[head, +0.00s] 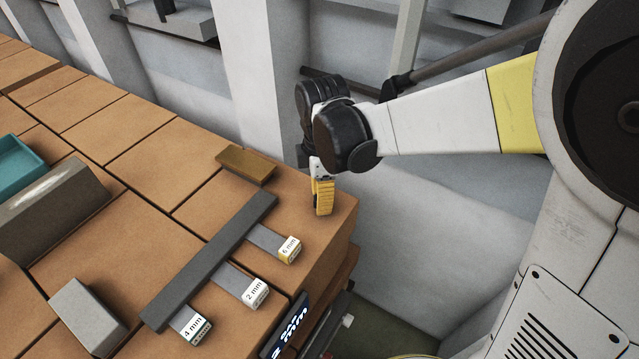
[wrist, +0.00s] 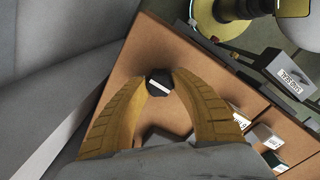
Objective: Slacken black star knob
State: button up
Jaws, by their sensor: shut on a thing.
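A black star knob (wrist: 158,84) with a white line across its top shows in the wrist view, on the orange-brown brick surface. My gripper (wrist: 161,82) has its two yellow ribbed fingers on either side of the knob, closed on it. In the head view my gripper (head: 322,205) points down at the far right corner of the brick top. There the knob is hidden behind the fingers.
A dark grey bar (head: 210,262) with three arms labelled 4 mm, 2 mm and 6 mm lies in front-left of my gripper. A brown block (head: 246,163) lies to the left. A lit display (head: 289,328) is at the near edge. A grey block (head: 86,316) and teal tray (head: 18,164) lie farther left.

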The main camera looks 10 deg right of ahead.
jog(key=o, duration=1.2)
notch_tip(320, 180, up, 12)
